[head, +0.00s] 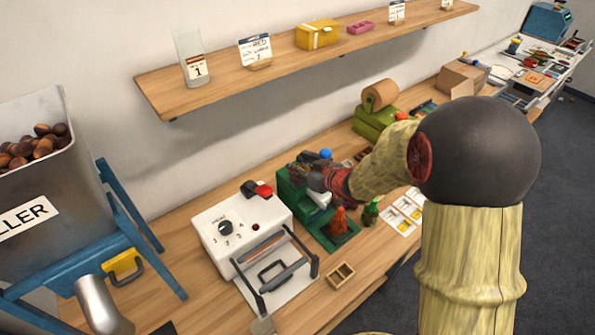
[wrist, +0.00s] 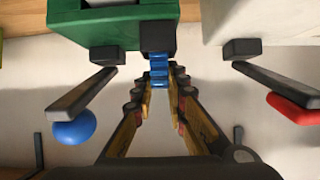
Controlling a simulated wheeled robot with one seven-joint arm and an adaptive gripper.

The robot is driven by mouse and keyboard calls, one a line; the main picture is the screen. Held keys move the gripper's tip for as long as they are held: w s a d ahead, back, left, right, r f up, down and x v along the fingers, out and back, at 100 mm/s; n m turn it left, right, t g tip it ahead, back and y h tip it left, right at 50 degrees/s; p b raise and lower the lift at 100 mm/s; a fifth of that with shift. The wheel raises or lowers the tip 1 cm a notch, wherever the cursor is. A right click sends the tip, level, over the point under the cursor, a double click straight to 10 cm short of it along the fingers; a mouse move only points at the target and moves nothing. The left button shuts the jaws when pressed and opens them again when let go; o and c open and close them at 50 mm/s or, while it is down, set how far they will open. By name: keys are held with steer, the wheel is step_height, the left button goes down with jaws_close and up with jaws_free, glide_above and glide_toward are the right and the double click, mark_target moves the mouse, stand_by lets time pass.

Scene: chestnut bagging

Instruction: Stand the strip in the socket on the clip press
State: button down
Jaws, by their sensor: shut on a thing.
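In the wrist view the strip (wrist: 159,70) is a short, ribbed blue piece held between the fingertips of my gripper (wrist: 159,86), which is shut on it. The strip's far end meets a black block (wrist: 158,38) on the front of the green clip press (wrist: 105,28); this looks like the socket. I cannot tell whether the strip is inside it or just in front. In the head view my gripper (head: 322,180) is at the green press (head: 293,196), beside its blue lever knob (head: 326,154). The strip and socket are hidden there.
A white sealer (head: 235,228) with a red handle (head: 264,190) stands close left of the press. A red-brown bag (head: 339,221) and a green bottle-like item (head: 370,213) stand in front. A small wooden box (head: 341,275) lies near the table edge. A shelf (head: 225,82) runs above.

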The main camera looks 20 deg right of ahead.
steer(key=c, duration=1.8)
jaws_free()
steer(key=shift+f, duration=0.15)
steer(key=shift+r, duration=0.25)
steer(key=s+d+r+m+g+h+p, duration=0.1)
steer(key=s+d+r+m+h+p, duration=0.1)
steer(key=s+d+r+h, duration=0.45)
steer(key=s+d+r+m+h+p, duration=0.15)
steer(key=s+d+r, duration=0.25)
steer(key=s+r, duration=0.65)
steer(key=s+a+r+g+y, duration=0.1)
steer(key=s+a+g, duration=0.1)
steer(key=s+a, duration=0.3)
steer(key=s+a+r+g+y, duration=0.1)
steer(key=s+a, duration=0.4)
steer(key=s, duration=0.7)
steer(key=shift+s+a+r+m+g+y+p, duration=0.2)
steer(key=shift+s+a+m+g+y+p, duration=0.2)
steer(key=shift+g+y, duration=0.3)
